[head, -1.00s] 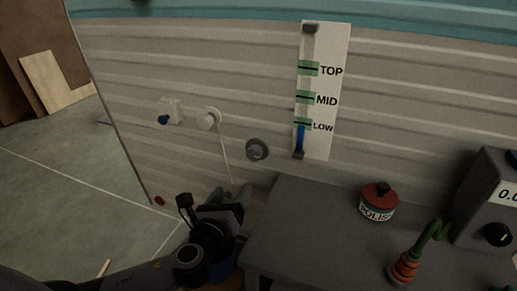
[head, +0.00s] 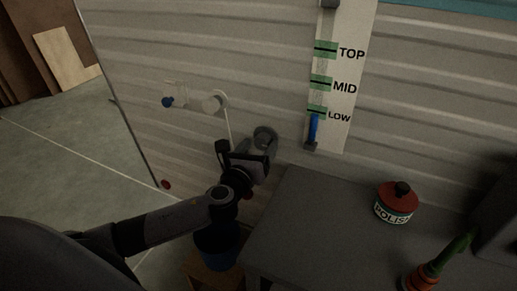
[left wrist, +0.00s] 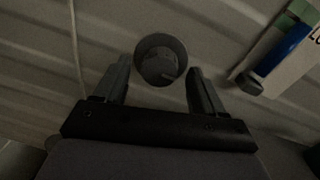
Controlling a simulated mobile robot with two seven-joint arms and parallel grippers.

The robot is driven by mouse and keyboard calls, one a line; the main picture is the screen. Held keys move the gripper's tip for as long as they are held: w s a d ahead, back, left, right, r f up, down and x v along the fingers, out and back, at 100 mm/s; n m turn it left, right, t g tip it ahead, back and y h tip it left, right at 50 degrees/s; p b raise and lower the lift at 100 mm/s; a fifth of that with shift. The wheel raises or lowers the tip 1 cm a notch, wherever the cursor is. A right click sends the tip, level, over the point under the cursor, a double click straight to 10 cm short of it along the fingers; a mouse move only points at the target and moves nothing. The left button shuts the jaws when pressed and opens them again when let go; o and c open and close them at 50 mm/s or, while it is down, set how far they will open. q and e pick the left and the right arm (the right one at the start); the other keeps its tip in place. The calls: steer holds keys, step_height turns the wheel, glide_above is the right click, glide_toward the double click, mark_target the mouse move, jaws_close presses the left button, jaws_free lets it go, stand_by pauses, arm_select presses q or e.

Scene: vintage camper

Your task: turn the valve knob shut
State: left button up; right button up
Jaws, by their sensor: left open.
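The valve knob (head: 265,137) is a grey round knob on the ribbed camper wall, left of the level gauge. In the left wrist view the knob (left wrist: 161,58) lies ahead, centred between the fingertips. My left gripper (head: 258,154) is just below and in front of the knob in the head view and partly covers it. In the left wrist view its two fingers (left wrist: 158,76) are spread apart with nothing held. My right gripper is not in view.
The gauge (head: 345,88) reads TOP, MID, LOW, with its blue bar (head: 313,128) near LOW. A white round fitting (head: 214,101) with a cord and a small blue knob (head: 168,102) are to the left. A grey table (head: 310,220) carries a polish tin (head: 396,205). A blue bucket (head: 217,250) stands below.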

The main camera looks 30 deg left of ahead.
arm_select(q)
steer(key=shift+w, duration=0.2)
steer(key=c, duration=1.1)
steer(key=shift+o, duration=0.2)
